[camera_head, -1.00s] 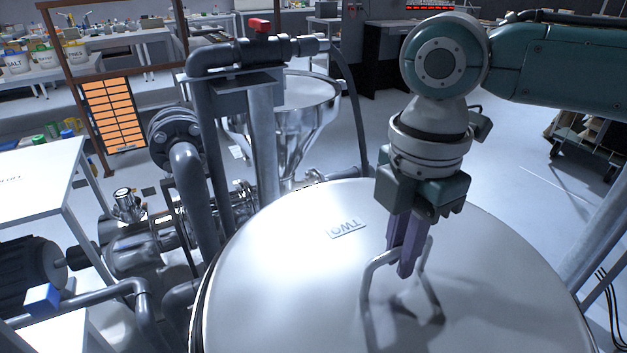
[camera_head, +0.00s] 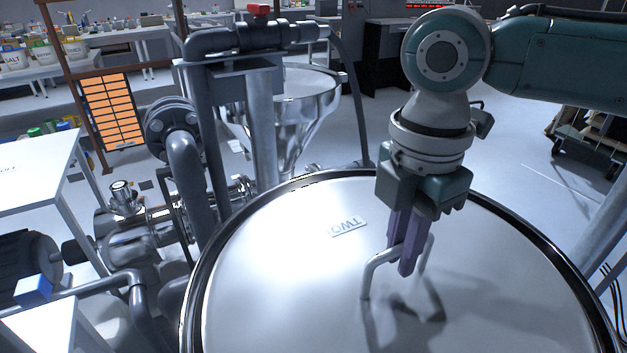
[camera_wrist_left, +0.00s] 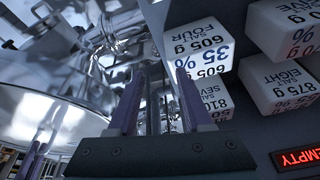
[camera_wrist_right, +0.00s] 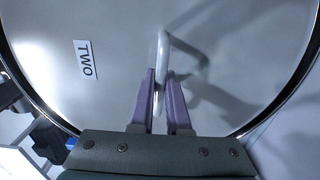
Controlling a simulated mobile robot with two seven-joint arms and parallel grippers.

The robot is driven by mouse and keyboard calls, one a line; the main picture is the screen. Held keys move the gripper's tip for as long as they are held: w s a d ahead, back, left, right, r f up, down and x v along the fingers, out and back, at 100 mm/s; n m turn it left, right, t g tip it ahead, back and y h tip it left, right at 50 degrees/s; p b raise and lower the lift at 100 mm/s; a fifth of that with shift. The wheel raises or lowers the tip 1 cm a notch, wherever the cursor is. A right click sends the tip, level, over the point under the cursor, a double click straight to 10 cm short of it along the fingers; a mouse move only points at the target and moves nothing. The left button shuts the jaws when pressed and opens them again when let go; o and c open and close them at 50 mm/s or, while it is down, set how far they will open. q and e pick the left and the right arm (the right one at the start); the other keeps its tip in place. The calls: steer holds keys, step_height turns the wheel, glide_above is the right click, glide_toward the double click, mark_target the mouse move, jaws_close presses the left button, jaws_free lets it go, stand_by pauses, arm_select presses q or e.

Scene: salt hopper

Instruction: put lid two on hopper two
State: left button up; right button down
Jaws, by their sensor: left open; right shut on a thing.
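Lid two (camera_head: 270,255) is a large round silvery lid with a bent-rod handle (camera_head: 370,270) and a tag reading TWO (camera_head: 348,228). My right gripper (camera_head: 405,262) is shut on the handle. The right wrist view shows both fingers (camera_wrist_right: 160,95) pinching the rod, with the TWO tag (camera_wrist_right: 86,61) to the left. The lid lies over hopper two, whose dark shiny rim (camera_head: 330,176) shows around the lid's far and side edges. I cannot tell whether lid and rim touch. My left gripper (camera_wrist_left: 158,95) is open, outside the head view.
Grey pipes with a red valve handle (camera_head: 259,10) and a metal funnel (camera_head: 305,110) stand behind and left of the lid. A white table (camera_head: 30,172) is at left. White salt blocks (camera_wrist_left: 200,50) and a red EMPTY sign (camera_wrist_left: 298,159) show in the left wrist view.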

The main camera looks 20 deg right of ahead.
steer(key=shift+f, duration=0.4)
steer(key=c, duration=0.8)
jaws_free()
